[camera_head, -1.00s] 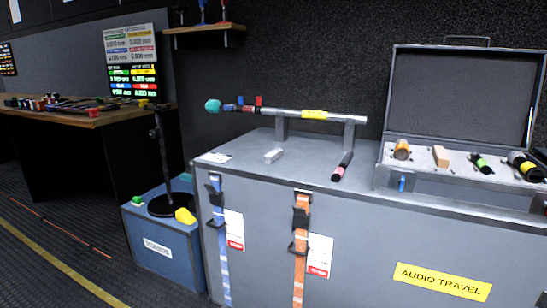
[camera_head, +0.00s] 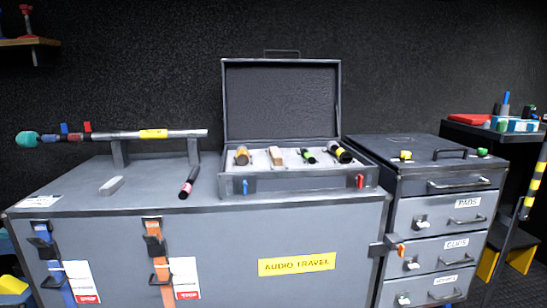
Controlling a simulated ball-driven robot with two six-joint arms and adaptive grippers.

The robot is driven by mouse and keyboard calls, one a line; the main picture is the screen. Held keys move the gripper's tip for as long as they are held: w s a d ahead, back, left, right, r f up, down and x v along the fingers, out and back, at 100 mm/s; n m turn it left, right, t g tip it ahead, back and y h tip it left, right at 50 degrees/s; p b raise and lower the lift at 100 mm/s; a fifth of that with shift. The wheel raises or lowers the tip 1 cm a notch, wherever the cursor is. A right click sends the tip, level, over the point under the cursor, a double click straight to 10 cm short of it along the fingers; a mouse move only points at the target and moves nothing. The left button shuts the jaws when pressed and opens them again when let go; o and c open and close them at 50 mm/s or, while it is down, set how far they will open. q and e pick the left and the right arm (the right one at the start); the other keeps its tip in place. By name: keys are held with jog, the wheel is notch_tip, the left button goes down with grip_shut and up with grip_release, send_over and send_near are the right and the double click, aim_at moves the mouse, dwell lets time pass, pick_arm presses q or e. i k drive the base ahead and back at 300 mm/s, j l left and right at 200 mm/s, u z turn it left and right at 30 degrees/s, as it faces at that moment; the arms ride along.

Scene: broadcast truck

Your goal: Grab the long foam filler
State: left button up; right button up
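No piece is labelled as the long foam filler, and I cannot tell for sure which one it is. A tan oblong block (camera_head: 276,156) lies in the open case (camera_head: 290,183), between a brown-orange cylinder (camera_head: 242,155) and a black piece with a green band (camera_head: 308,155). A small light grey oblong block (camera_head: 111,185) lies on top of the big grey trunk (camera_head: 215,208), left of the case. Neither of my grippers is in view.
A black piece with a yellow band (camera_head: 340,152) lies at the right in the case. A dark rod with a pink band (camera_head: 189,183) lies left of the case. A long pole (camera_head: 180,134) rests on supports behind. A drawer cabinet (camera_head: 430,168) stands right.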

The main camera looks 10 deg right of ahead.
aim_at(275, 155)
jog(key=i+l+u, duration=0.15)
jog(key=i, duration=0.3)
jog(key=i+l+u, duration=0.15)
jog(key=i, duration=0.35)
jog(key=l, duration=0.1)
